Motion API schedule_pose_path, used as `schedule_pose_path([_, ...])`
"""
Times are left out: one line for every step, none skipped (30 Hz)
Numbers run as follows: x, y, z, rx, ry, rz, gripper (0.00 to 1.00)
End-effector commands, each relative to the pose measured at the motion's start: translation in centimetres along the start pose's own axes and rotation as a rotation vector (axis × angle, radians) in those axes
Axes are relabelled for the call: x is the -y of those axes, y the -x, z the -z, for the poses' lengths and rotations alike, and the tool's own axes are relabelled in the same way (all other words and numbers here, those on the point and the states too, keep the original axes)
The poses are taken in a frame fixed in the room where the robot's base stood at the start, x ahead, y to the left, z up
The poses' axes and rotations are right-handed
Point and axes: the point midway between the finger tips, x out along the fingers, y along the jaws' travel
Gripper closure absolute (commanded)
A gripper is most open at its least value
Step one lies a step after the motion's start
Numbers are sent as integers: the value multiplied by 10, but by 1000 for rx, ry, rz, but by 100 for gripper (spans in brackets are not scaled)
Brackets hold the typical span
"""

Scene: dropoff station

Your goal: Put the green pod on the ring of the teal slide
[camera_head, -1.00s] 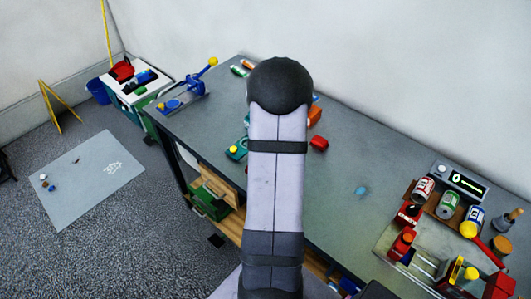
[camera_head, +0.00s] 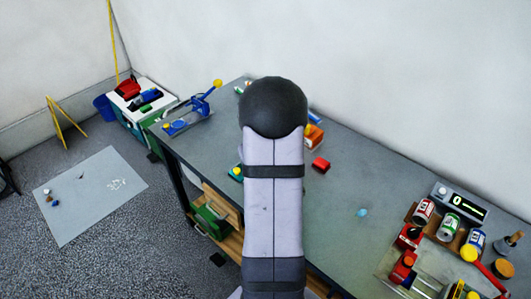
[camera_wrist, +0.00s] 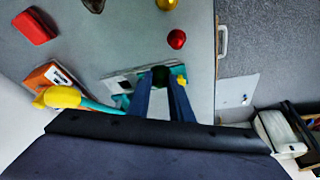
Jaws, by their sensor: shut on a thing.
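The teal slide (camera_wrist: 118,84) lies on the grey bench, with a pale base, a teal arm and a yellow knob (camera_wrist: 60,97) to the left in the wrist view. A small yellow piece (camera_wrist: 181,80) shows at its right end. In the head view only a bit of the slide (camera_head: 235,173) shows left of my arm. My gripper (camera_wrist: 160,76) is over the slide, its fingers closed on a small dark thing, likely the green pod, mostly hidden between the tips. The slide's ring is hidden, so I cannot tell whether the pod touches it.
An orange box (camera_wrist: 45,78) stands beside the yellow knob. A red block (camera_wrist: 35,27) and a red ball (camera_wrist: 176,39) lie on the bench (camera_wrist: 115,40). A blue slide (camera_head: 190,112) is at the bench's far left end. Cans (camera_head: 449,228) stand at the right.

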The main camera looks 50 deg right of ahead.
Motion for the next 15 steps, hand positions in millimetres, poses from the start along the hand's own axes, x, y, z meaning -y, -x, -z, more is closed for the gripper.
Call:
schedule_pose_path([6,-1,3,4,14,8,92])
schedule_pose_path([9,-5,5,4,23,12,92])
schedule_pose_path([12,-10,8,4,35,17,92])
schedule_pose_path([14,-14,10,3,42,20,92])
schedule_pose_path([14,-18,14,3,49,21,92])
schedule_pose_path([15,-22,19,2,57,24,92])
schedule_pose_path([15,-26,24,0,59,24,92])
schedule_pose_path([15,-29,28,1,58,25,92])
schedule_pose_path([12,-33,35,-1,56,23,92])
schedule_pose_path([11,-35,39,-2,52,21,92])
schedule_pose_path([9,-36,44,-2,48,19,92])
schedule_pose_path([6,-36,51,-3,40,16,92])
schedule_pose_path([3,-36,56,-4,33,13,92])
schedule_pose_path([1,-36,61,-4,27,10,92])
schedule_pose_path([-1,-33,68,-5,19,7,92])
